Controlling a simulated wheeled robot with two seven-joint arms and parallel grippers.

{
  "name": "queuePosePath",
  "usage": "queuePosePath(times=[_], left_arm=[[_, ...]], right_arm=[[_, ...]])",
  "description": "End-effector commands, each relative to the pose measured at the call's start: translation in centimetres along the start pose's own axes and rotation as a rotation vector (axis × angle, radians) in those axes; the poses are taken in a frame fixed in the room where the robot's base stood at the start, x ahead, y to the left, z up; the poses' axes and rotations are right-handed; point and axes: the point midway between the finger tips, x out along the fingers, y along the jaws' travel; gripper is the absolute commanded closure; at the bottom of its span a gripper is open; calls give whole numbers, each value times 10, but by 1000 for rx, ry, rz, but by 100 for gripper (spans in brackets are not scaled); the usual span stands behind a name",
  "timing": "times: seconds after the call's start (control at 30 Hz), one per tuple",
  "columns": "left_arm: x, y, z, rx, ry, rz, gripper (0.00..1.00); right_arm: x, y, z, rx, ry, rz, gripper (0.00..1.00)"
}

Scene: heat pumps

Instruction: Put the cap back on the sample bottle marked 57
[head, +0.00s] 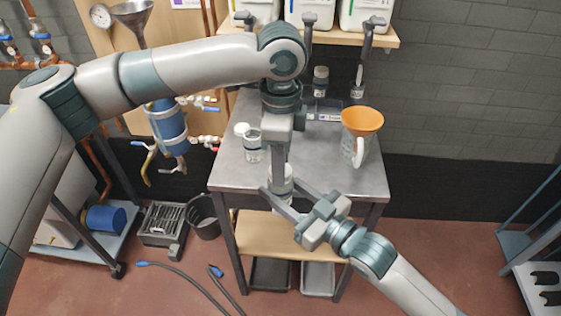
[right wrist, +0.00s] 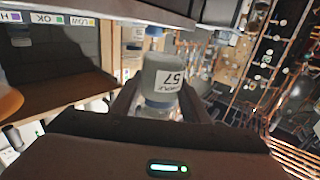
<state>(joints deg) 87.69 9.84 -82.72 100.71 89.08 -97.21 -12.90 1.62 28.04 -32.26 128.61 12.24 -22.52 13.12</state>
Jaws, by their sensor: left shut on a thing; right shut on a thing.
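The sample bottle marked 57 (right wrist: 165,80) shows its white label in the right wrist view, with a blue band beside the label. In the head view the bottle (head: 282,186) is held upright in front of the table's front edge. My right gripper (head: 281,201) is shut around it. My left gripper (head: 279,165) points straight down just above the bottle, shut on the cap. The cap is mostly hidden between its fingers, and I cannot tell whether it touches the bottle's neck.
The metal table (head: 221,178) carries a clear jar (head: 253,150), a small white item (head: 241,129), a jug (head: 352,150) with an orange funnel (head: 362,119), and dark-capped bottles (head: 320,82) at the back. A wooden shelf (head: 265,222) lies below. The table's right front is clear.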

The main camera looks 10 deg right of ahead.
Motion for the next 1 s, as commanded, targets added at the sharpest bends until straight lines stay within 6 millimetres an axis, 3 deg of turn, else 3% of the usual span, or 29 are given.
queuePosePath(times=[0.17,0.3,0.33,0.4,0.77,1.0], left_arm=[[0,-1,1,244,-1,-2,90],[0,-1,1,242,-2,-3,90],[0,-1,1,241,-2,-3,61],[0,-1,1,241,-2,-3,45],[-2,-1,0,240,-1,-2,45],[-24,-1,0,240,0,-3,45]], right_arm=[[0,0,0,0,1,0,100],[0,0,0,0,1,0,100],[0,0,0,0,1,0,100],[0,0,0,0,1,0,100],[0,0,-1,0,1,0,100],[0,0,-1,0,1,0,100]])
